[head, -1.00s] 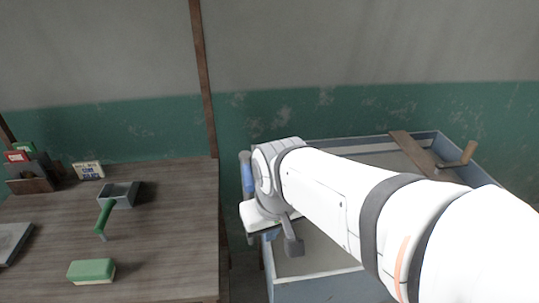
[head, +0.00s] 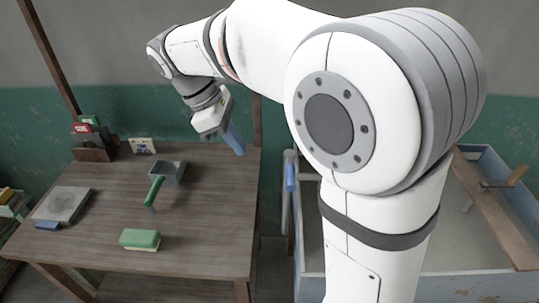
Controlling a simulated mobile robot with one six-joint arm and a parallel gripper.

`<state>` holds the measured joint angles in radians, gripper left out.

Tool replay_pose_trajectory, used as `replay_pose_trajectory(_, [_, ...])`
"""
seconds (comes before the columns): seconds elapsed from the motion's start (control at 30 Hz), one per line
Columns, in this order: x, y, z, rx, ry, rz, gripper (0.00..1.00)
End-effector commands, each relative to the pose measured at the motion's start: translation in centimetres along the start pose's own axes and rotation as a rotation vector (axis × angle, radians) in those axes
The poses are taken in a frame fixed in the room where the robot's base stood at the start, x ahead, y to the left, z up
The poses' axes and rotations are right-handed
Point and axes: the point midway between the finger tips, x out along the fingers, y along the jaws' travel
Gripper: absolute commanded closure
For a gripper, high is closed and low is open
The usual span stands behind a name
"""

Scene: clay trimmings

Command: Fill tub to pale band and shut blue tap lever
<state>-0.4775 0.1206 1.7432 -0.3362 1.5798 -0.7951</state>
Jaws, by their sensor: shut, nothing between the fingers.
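The blue tap lever (head: 291,177) stands upright on a grey pipe (head: 285,215) at the left side of the tub. The tub (head: 302,253) is a large blue-grey walled bin at the right, largely hidden behind my arm. Its visible inside is a flat grey surface. I cannot make out a pale band or tell the level. My gripper (head: 234,142) is shut and empty, with its blue fingers pointing down over the back right of the table. It is left of the lever, apart from it.
A wooden table (head: 200,235) fills the left, with a green-handled scoop (head: 154,192), a green-topped block (head: 140,238), a grey slab (head: 63,205) and a small card (head: 142,146).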

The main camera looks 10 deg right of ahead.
Motion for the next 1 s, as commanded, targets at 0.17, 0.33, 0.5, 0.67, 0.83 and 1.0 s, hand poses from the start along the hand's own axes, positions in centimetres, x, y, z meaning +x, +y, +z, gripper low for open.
replay_pose_trajectory(0.17, [0.4,0.1,-0.3,-0.029,-0.017,0.001,1.00])
replay_pose_trajectory(0.33, [3.2,0.1,-0.2,-0.027,-0.017,-0.002,1.00])
replay_pose_trajectory(0.5, [7.0,0.1,-0.2,-0.026,-0.016,-0.003,1.00])
replay_pose_trajectory(0.67, [9.9,0.1,0.1,-0.024,-0.014,0.000,1.00])
replay_pose_trajectory(0.83, [10.2,0.2,2.7,-0.023,-0.012,0.001,1.00])
replay_pose_trajectory(1.0, [10.6,0.2,3.6,-0.024,-0.012,0.002,1.00])
